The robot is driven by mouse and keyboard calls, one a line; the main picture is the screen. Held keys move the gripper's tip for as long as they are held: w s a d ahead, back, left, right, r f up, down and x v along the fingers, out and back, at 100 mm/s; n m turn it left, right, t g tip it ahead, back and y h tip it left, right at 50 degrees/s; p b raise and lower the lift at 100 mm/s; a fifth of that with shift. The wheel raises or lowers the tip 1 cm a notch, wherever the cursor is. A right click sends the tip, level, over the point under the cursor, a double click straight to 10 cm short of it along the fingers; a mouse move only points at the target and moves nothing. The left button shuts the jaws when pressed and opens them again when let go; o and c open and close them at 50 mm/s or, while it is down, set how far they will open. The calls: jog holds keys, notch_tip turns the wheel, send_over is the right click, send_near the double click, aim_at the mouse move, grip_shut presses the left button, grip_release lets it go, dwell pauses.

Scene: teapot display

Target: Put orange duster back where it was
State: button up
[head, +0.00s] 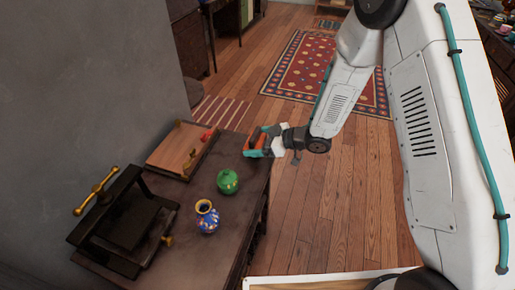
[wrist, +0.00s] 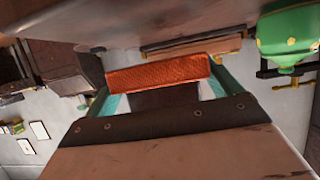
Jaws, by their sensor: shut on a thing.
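The orange duster (wrist: 158,73) is a textured orange block held across the jaws of my gripper in the wrist view. My gripper (head: 257,143) is shut on it, with teal fingers at its two ends. In the head view the duster shows as a small orange patch (head: 261,140) between the fingers, near the far right corner of the dark table (head: 185,239). I cannot tell whether it touches the tabletop. The green teapot (head: 228,181) stands to the left and nearer; it also shows at the upper right of the wrist view (wrist: 288,35).
A wooden tray (head: 165,149) with a small red-orange item (head: 207,135) at its right side lies at the table's back left. A blue patterned vase (head: 207,219) stands nearer, beside a black press (head: 127,226) with brass handles. Bare tabletop lies between the tray and the teapot.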

jog(key=shift+w+f, duration=0.1)
jog(key=shift+f, duration=1.65)
jog(key=shift+f, duration=0.1)
jog(key=o, duration=0.6)
jog(key=v, duration=1.2)
